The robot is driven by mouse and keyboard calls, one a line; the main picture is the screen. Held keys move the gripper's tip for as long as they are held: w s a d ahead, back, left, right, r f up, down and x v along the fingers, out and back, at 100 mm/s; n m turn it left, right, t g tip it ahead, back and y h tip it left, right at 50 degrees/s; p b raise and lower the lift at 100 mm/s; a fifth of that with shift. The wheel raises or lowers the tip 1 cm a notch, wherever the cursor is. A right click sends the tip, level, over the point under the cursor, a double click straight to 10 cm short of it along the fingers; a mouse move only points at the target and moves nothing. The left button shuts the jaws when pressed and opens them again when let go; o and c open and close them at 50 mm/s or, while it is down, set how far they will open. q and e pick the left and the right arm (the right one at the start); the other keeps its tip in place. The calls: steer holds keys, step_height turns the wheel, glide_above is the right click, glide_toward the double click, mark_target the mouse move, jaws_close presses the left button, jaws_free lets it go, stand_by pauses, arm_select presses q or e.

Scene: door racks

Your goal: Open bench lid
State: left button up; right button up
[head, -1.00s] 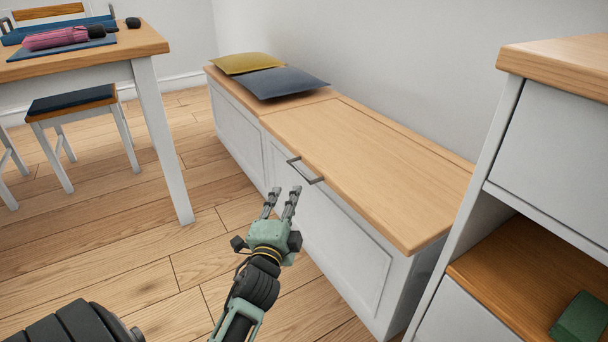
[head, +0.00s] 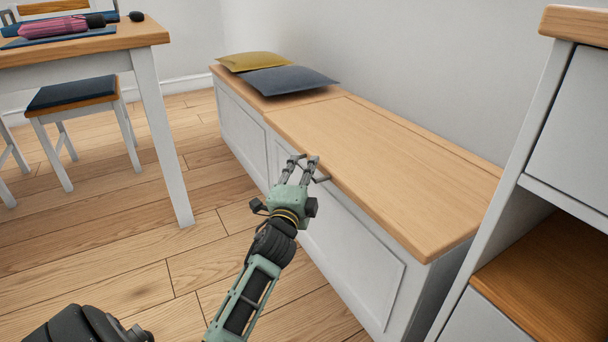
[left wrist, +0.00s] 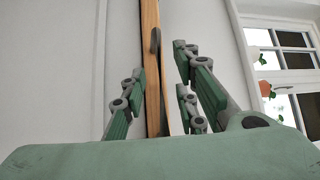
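The bench lid (head: 395,170) is a light wood panel lying flat and closed on the white bench (head: 345,245). A grey bar handle (head: 321,179) sits at its front edge, partly hidden behind my left gripper (head: 303,160). My left gripper is at that front edge, with its fingers over the handle area. In the left wrist view, the gripper (left wrist: 160,90) has its fingers apart, with the wooden lid edge (left wrist: 151,95) and the dark handle (left wrist: 155,41) showing between them. I cannot tell whether a finger touches the handle. My right gripper is not in view.
A yellow cushion (head: 252,61) and a blue-grey cushion (head: 287,80) lie on the bench's far section, beside the lid. A table (head: 150,35) and stool (head: 72,96) stand at left. A white shelf unit (head: 545,190) stands close at right. The wall runs behind the bench.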

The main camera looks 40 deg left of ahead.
arm_select(q)
jaws_close()
stand_by(0.6)
